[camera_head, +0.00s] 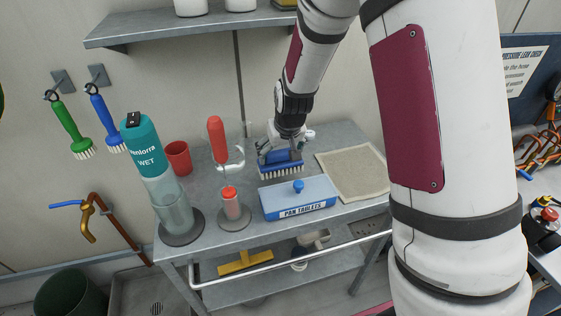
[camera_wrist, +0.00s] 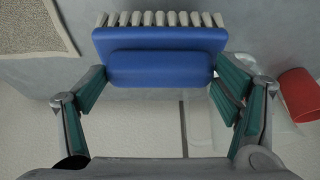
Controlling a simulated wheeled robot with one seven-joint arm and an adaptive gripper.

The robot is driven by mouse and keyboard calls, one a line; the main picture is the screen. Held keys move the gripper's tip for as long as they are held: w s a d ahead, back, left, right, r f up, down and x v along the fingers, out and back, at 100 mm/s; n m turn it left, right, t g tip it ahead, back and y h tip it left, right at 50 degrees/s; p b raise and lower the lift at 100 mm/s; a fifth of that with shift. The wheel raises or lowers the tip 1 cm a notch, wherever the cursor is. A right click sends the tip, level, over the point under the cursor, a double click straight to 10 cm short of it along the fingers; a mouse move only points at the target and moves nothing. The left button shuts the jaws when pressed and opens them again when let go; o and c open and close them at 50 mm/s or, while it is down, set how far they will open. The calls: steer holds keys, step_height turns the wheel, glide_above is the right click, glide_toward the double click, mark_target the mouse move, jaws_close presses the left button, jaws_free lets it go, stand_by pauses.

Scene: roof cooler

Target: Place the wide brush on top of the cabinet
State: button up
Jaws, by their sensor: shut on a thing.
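The wide brush (camera_head: 281,163) has a blue block and a row of pale bristles. My gripper (camera_head: 291,141) is shut on it from above, over the grey metal table. The brush hangs bristles-down behind the blue pan tablets box; I cannot tell whether the bristles touch the tabletop. In the wrist view the brush (camera_wrist: 158,55) lies between the two green-padded fingers of my gripper (camera_wrist: 160,82), bristles pointing away. I cannot pick out a cabinet in either view.
The table (camera_head: 205,235) also carries the pan tablets box (camera_head: 300,199), a beige mat (camera_head: 352,173), a red cup (camera_head: 178,158), a teal bottle (camera_head: 150,155) and a red-handled tool (camera_head: 217,140). A wall shelf (camera_head: 190,27) is above. Two round brushes hang at left.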

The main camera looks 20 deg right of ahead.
mark_target(282, 159)
steer(key=shift+f, duration=1.95)
steer(key=o, duration=1.2)
steer(key=shift+f, duration=0.15)
